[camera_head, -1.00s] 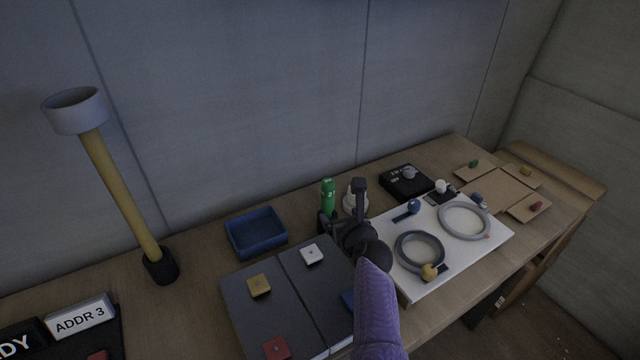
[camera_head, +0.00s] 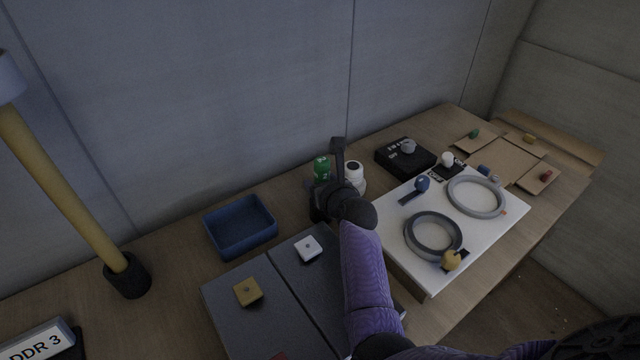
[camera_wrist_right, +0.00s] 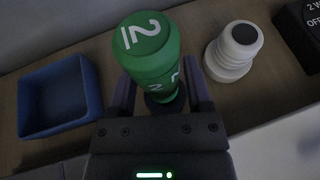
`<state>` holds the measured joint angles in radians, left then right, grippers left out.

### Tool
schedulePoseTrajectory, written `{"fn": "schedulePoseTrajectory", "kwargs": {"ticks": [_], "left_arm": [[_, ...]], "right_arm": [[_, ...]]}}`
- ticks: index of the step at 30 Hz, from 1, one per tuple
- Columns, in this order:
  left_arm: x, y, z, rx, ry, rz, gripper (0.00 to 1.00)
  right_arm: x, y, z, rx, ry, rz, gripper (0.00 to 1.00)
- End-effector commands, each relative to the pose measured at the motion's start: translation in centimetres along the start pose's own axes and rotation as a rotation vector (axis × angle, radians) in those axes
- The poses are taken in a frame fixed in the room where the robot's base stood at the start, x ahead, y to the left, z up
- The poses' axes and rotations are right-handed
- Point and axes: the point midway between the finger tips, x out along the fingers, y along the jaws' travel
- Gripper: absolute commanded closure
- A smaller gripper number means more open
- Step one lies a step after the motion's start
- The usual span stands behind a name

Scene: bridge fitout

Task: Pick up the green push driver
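The green push driver (camera_head: 322,168) stands upright on the bench near the back wall, with a white "2" on it. In the right wrist view the green driver (camera_wrist_right: 151,50) rises between the two fingers of my right gripper (camera_wrist_right: 161,90). The fingers are apart, one on each side of it, with a visible gap at the left finger. In the head view my right gripper (camera_head: 327,178) hides the driver's lower part. My left gripper is not in view.
A white driver (camera_head: 355,173) stands close to the right of the green one; it also shows in the right wrist view (camera_wrist_right: 233,52). A blue tray (camera_head: 240,227) is at the left. A white board (camera_head: 400,235) with rings and a black box (camera_head: 404,160) are at the right.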

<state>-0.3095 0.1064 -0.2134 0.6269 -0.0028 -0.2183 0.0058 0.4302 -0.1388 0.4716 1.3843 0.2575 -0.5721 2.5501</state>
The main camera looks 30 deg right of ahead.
Motion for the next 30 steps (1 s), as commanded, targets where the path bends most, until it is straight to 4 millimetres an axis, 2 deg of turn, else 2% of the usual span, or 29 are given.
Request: {"fn": "schedulePoseTrajectory", "kwargs": {"ticks": [1, 8, 9, 19, 27, 30], "left_arm": [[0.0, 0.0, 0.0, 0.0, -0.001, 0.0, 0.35], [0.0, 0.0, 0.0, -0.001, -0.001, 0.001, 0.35], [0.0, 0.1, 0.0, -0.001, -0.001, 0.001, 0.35], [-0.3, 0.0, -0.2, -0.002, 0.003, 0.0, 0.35], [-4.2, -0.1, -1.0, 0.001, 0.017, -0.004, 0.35], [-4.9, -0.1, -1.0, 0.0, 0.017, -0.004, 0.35]], "right_arm": [[0.0, 0.0, 0.0, 0.0, 0.0, 0.0, 0.49], [0.0, 0.0, 0.0, 0.0, 0.0, 0.0, 0.98], [0.0, 0.0, 0.0, 0.0, 0.0, 0.0, 1.0], [-0.2, 0.0, 0.5, 0.0, -0.003, 0.0, 1.0], [-2.9, 0.1, 7.2, 0.002, -0.008, 0.0, 1.0], [-3.5, 0.1, 8.7, 0.001, -0.007, 0.001, 1.0]]}}
